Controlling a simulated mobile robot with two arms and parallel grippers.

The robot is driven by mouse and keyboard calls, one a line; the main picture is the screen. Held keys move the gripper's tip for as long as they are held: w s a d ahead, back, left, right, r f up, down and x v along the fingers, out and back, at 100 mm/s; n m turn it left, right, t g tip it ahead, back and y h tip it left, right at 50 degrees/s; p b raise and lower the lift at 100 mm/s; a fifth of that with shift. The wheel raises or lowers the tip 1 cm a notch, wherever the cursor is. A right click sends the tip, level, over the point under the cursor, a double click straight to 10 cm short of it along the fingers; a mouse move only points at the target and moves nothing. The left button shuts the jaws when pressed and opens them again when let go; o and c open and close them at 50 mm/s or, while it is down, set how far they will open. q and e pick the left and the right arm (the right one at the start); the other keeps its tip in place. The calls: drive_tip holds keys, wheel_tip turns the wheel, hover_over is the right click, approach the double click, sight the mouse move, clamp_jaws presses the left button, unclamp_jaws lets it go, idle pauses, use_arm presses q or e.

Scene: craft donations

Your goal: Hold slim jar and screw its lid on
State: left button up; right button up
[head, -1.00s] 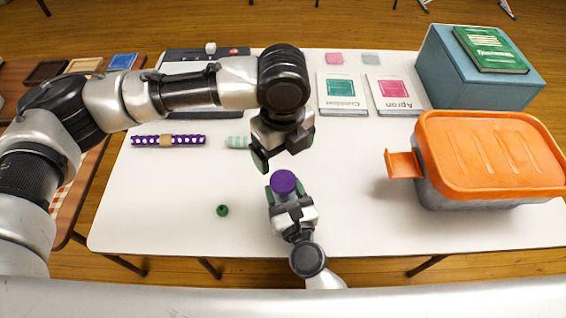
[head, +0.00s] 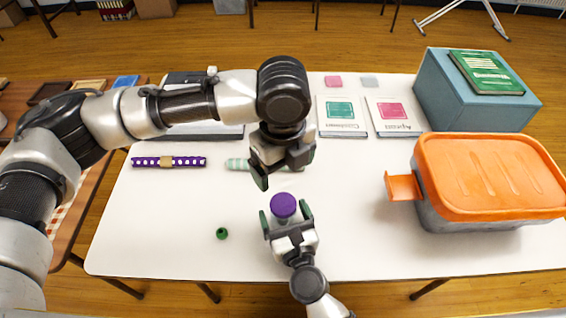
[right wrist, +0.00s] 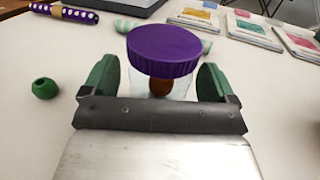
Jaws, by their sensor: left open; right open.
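The slim jar (right wrist: 178,88) is clear, with something brown inside, and stands upright on the white table. Its purple lid (head: 283,205) sits on top of it and also shows in the right wrist view (right wrist: 163,52); whether it is screwed tight cannot be told. My right gripper (head: 285,216) is open, its green-padded fingers on either side of the jar with gaps. In the right wrist view the fingers (right wrist: 157,84) flank the jar below the lid. My left gripper (head: 282,170) is open and empty, pointing down above and behind the lid, apart from it.
A small green bead (head: 222,233) lies left of the jar. A purple dotted roll (head: 190,161) and a mint-coloured piece (head: 237,165) lie behind. An orange-lidded bin (head: 490,175) stands at right, with a blue box (head: 440,90) behind it. The front table is mostly clear.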

drive_tip(key=b+v, duration=0.2)
drive_tip(key=v, duration=0.7)
drive_tip(key=shift+s+d+f, duration=0.1)
drive_tip(key=shift+s, duration=0.2)
drive_tip(key=shift+s+d, duration=0.15)
drive_tip(key=shift+s, duration=0.4)
